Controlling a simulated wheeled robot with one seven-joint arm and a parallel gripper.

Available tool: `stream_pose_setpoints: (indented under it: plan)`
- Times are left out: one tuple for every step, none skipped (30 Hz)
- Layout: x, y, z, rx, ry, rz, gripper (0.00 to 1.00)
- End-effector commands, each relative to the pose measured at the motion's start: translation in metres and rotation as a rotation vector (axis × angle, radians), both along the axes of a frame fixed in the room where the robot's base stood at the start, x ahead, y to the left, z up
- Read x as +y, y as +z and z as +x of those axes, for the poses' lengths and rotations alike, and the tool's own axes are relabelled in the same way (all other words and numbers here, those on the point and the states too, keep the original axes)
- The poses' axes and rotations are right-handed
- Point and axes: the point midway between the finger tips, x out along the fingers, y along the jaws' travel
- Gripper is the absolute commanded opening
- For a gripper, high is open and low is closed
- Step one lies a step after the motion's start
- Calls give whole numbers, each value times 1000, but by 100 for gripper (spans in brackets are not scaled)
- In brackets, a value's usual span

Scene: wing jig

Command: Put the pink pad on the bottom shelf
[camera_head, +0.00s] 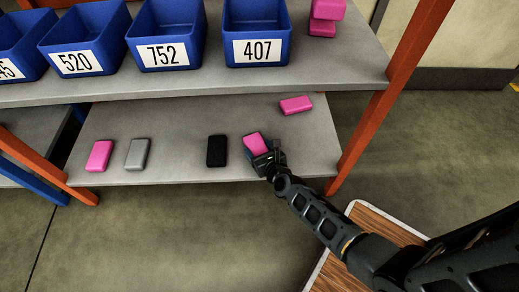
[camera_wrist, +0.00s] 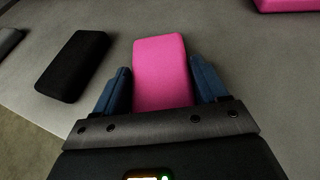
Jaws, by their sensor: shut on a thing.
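A pink pad (camera_head: 255,142) is between the fingers of my gripper (camera_head: 262,154), over the right part of the bottom shelf (camera_head: 190,115). In the wrist view the two blue fingers of my gripper (camera_wrist: 162,92) are shut on the sides of this pink pad (camera_wrist: 160,62). Whether the held pad touches the shelf surface I cannot tell. Another pink pad (camera_head: 296,105) lies farther back on the bottom shelf, to the right. A third pink pad (camera_head: 99,155) lies at the shelf's left front.
A black pad (camera_head: 217,150) lies just left of my gripper, and a grey pad (camera_head: 137,153) farther left. Blue bins (camera_head: 257,50) and stacked pink pads (camera_head: 326,12) stand on the upper shelf. An orange post (camera_head: 360,140) bounds the right side. The shelf's back middle is clear.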

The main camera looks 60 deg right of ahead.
Motion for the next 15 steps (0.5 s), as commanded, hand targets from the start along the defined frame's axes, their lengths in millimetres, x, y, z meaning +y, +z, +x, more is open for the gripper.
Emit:
stream_pose_setpoints:
  plan:
    - [0,-2,0,0,0,0,39]
    - [0,-2,0,0,0,0,39]
    - [0,-3,0,0,0,0,39]
    - [0,-2,0,0,0,0,74]
    - [0,-2,0,0,0,0,77]
    - [0,-2,0,0,0,0,81]
    - [0,-2,0,0,0,0,84]
    - [0,-2,0,0,0,0,87]
    - [0,-2,0,0,0,0,91]
    - [0,-2,0,0,0,0,94]
    - [0,-2,0,0,0,0,96]
    - [0,-2,0,0,0,0,100]
    - [0,-2,0,0,0,0,100]
    - [0,-2,0,0,0,0,100]
    - [0,-2,0,0,0,0,100]
